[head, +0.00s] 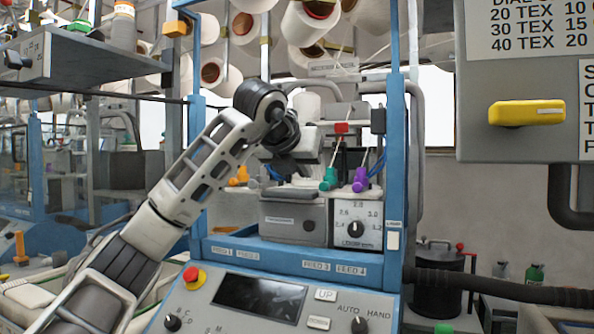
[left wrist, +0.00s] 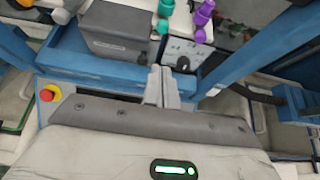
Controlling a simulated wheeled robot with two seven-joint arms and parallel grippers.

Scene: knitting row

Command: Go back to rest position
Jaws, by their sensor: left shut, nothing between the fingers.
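My left arm reaches in from the lower left in the head view. My left gripper (head: 290,170) points down in front of the blue-framed knitting machine (head: 397,150), over the grey box (head: 293,220). In the left wrist view the two fingers (left wrist: 163,86) are together with nothing between them. They appear in front of the blue shelf, close to the grey box (left wrist: 118,32) and the dial panel (left wrist: 183,52). I cannot tell whether they touch anything. My right gripper is in neither view.
Teal (head: 329,179) and purple (head: 361,180) yarn feeders stand above the dial panel (head: 357,221). A red emergency button (head: 191,275) sits on the front console (head: 235,315). A grey cabinet with a yellow handle (head: 526,113) hangs at upper right. Blue posts flank the arm.

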